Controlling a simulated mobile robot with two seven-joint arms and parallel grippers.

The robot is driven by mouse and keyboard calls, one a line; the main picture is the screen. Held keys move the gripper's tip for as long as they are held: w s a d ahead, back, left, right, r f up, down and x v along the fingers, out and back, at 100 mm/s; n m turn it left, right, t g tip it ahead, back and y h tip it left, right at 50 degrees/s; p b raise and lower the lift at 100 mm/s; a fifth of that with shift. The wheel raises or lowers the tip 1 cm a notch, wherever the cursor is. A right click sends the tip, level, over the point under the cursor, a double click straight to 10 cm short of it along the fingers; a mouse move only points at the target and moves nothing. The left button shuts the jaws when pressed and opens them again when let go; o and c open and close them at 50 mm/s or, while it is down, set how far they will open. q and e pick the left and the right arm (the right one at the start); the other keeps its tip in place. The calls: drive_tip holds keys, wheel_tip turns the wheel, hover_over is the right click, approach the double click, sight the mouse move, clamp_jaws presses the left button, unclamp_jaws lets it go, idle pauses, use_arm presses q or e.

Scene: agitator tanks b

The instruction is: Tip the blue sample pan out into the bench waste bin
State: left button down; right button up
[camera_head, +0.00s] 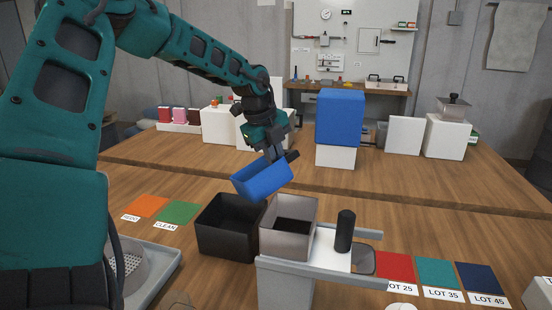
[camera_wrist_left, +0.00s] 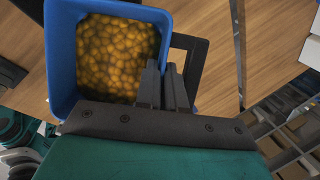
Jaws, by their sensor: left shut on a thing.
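My left gripper (camera_head: 279,156) is shut on the wall of the blue sample pan (camera_head: 263,179) and holds it in the air, tilted with its left end lower. In the left wrist view the pan (camera_wrist_left: 62,70) holds many yellow-brown rounded pieces (camera_wrist_left: 115,50). Below the pan stands an open black bin (camera_head: 226,238), with an open grey bin (camera_head: 287,242) right next to it. The pan is above and apart from both. No label shows which is the waste bin. My right gripper is not in view.
A grey-railed stand (camera_head: 320,262) with a black cylinder (camera_head: 345,231) is right of the bins. Orange (camera_head: 147,206) and green (camera_head: 178,212) mats lie left, coloured lot mats (camera_head: 437,272) right. A blue block on a white box (camera_head: 340,118) stands behind.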

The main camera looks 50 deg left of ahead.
use_arm(q)
drive_tip(key=shift+r, duration=0.1)
drive_tip(key=shift+s+a+r+t+h+p, duration=0.15)
drive_tip(key=shift+a+r+t+h+p, duration=0.15)
drive_tip(key=shift+h, duration=0.2)
drive_tip(key=shift+s+a+r+t+h+p, duration=0.1)
drive_tip(key=shift+a+r+t+h+p, duration=0.1)
drive_tip(key=shift+r+t+h+p, duration=0.15)
idle(0.5)
drive_tip(key=shift+s+a+r+t+h, duration=0.25)
drive_tip(key=shift+a+h, duration=0.1)
drive_tip(key=shift+h, duration=0.2)
drive_tip(key=shift+n, duration=0.3)
